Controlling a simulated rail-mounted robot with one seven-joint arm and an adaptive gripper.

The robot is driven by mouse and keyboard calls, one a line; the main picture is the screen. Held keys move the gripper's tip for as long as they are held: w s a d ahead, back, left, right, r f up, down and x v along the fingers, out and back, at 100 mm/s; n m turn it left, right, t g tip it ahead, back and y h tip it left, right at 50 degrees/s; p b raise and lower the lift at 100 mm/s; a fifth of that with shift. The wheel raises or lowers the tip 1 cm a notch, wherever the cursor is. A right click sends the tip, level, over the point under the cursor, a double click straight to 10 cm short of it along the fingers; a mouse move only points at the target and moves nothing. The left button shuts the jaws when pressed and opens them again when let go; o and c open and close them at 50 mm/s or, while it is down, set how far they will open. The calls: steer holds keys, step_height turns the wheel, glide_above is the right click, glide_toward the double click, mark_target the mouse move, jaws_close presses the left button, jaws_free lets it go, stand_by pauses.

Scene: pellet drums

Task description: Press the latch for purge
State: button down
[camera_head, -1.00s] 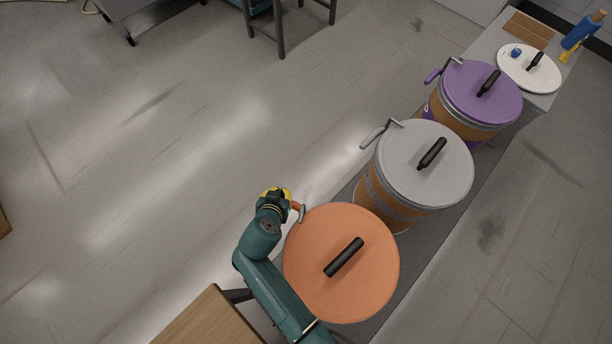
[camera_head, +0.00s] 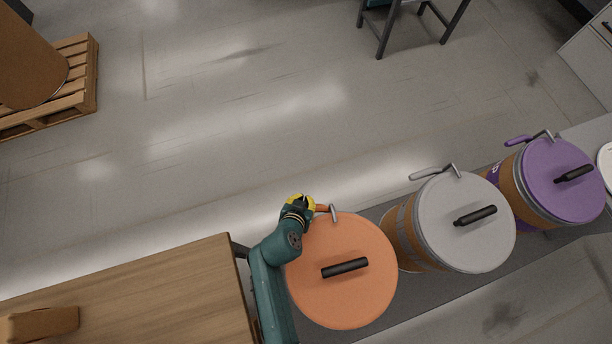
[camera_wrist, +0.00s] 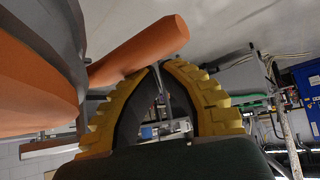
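My gripper (camera_head: 303,201) is beside the orange-lidded drum (camera_head: 342,300), just left of its latch lever (camera_head: 322,208). In the wrist view the yellow fingers of my gripper (camera_wrist: 160,66) arch together, with their tips close to meeting. The orange lever (camera_wrist: 140,50) crosses just above the tips; I cannot tell whether they touch it. The grey drum's latch (camera_head: 428,174) and the purple drum's latch (camera_head: 520,140) stick out at their upper left. A partial label (camera_head: 493,174) shows on the purple drum, but I cannot read "purge" on any drum.
The grey drum (camera_head: 450,240) and purple drum (camera_head: 565,195) stand in a row to the right. A wooden table (camera_head: 150,290) with a brown box (camera_head: 45,324) is at the lower left. A pallet (camera_head: 80,70) is at the upper left.

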steer(key=shift+s+f, duration=0.1)
steer(key=shift+s, duration=0.2)
steer(key=shift+w, duration=0.1)
stand_by(0.3)
steer(key=s+r, duration=0.1)
steer(key=r, duration=0.1)
steer(key=s+r, duration=0.1)
steer(key=r, duration=0.2)
steer(key=d+r+p, duration=0.1)
steer(key=r, duration=0.2)
steer(key=shift+s+r, duration=0.15)
steer(key=shift+s, duration=0.25)
